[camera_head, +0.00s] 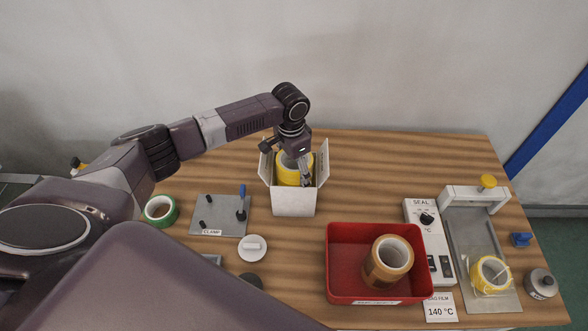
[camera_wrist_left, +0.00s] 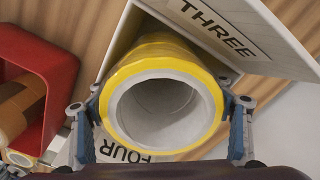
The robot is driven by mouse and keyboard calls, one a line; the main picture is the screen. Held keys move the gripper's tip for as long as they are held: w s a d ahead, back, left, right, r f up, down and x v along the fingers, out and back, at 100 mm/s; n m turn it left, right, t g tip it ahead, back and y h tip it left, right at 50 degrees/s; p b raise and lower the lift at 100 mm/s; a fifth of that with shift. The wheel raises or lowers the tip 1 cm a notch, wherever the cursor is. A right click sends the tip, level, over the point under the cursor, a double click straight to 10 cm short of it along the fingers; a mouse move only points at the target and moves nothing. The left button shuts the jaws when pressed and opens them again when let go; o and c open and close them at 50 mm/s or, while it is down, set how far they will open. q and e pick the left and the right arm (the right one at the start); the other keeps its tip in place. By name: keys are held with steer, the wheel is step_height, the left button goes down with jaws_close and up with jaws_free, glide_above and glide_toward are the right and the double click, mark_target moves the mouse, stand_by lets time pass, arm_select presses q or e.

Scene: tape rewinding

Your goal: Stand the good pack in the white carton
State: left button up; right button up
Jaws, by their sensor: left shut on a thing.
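The white carton (camera_head: 295,202) stands open with its flaps up at the back middle of the table. A yellow pack (camera_head: 287,172), round with a pale hollow core, stands inside it. My left gripper (camera_head: 305,172) reaches into the carton from above and is shut on this pack. In the left wrist view the pack (camera_wrist_left: 119,77) sits between both fingers, its open end facing the camera. A carton flap (camera_wrist_left: 215,30) marked THREE is beside it, and lettering FOUR shows below. The pack's lower end is hidden, so I cannot tell whether it touches the carton floor. My right gripper is not in view.
A red bin (camera_head: 345,245) at the front holds a brown tape roll (camera_head: 376,270). A sealer (camera_head: 420,218) stands to its right, near another yellow roll (camera_head: 478,272) on a grey plate. A clamp plate (camera_head: 220,222) and green roll (camera_head: 171,214) lie left of the carton.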

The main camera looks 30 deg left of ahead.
mark_target(294, 175)
arm_select(q)
steer(key=shift+f, duration=0.4)
stand_by(0.4)
steer(key=o, duration=1.7)
steer(key=shift+o, duration=1)
step_height(294, 175, up, 7)
steer(key=p, duration=0.4)
